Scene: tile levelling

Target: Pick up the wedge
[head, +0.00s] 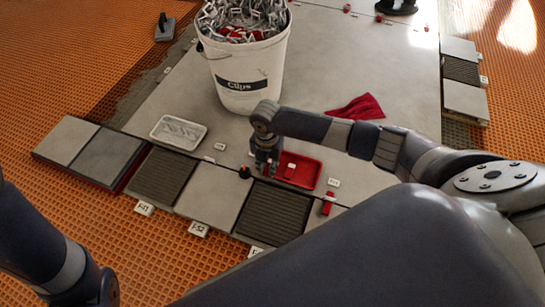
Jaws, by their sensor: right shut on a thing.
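My right gripper (265,172) points down at the left end of a small red tray (312,174). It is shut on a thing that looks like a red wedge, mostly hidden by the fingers. Another small red piece, which looks like a wedge (290,170), lies in the tray. A separate red wedge (328,204) lies at the tile edge, right of and below the tray. My left gripper is out of view; only part of that arm shows at lower left.
A white bucket (249,85) full of metal clips stands behind the gripper. A white tray (178,132) lies to the left and a red cloth (357,107) to the right. A small black-and-orange item (245,172) stands close beside the gripper. Labelled tiles line the front.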

